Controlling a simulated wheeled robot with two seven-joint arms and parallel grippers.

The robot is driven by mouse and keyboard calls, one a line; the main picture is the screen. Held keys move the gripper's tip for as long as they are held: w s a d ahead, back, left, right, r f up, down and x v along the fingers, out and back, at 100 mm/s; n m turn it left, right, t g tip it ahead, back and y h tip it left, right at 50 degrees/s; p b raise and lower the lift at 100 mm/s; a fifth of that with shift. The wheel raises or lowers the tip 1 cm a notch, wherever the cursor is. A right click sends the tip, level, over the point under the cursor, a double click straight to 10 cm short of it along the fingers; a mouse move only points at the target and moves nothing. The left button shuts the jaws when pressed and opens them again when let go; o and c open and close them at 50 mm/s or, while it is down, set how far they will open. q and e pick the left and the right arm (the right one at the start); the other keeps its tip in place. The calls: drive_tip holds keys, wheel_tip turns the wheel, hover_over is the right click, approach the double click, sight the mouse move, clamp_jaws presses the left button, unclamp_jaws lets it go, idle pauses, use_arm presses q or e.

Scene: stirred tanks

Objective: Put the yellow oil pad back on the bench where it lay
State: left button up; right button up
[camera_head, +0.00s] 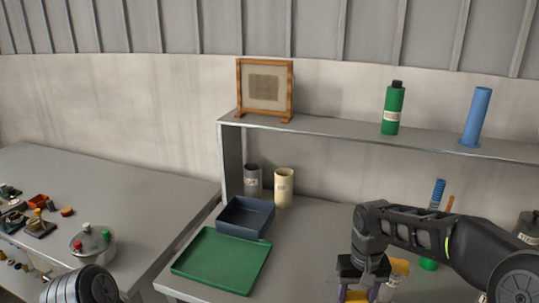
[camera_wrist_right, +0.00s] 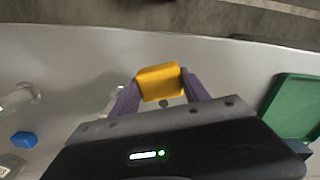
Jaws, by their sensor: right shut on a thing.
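The yellow oil pad (camera_wrist_right: 160,82) is gripped between the two purple fingers of my right gripper (camera_wrist_right: 161,92) in the right wrist view. In the head view my right gripper (camera_head: 358,292) is low at the right, over the grey bench (camera_head: 305,250), and a bit of yellow shows between its fingers at the bottom edge. Whether the pad touches the bench I cannot tell. Only a dark rounded part of my left arm shows at the lower left; my left gripper is out of view.
A green tray (camera_head: 222,262) and dark blue bin (camera_head: 246,217) stand left on the bench, with two cups behind. A shelf (camera_head: 340,133) holds a framed panel, green bottle and blue cylinder. A blue block (camera_wrist_right: 24,139) shows in the wrist view. Bottles stand near my right arm.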

drive_tip(key=shift+w+a+f, duration=0.3)
drive_tip(key=shift+a+f, duration=0.15)
drive_tip(key=shift+f, duration=0.05)
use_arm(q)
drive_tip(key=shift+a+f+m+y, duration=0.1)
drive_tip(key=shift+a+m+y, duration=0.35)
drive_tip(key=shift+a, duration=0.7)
use_arm(e)
drive_tip(key=shift+r, duration=0.1)
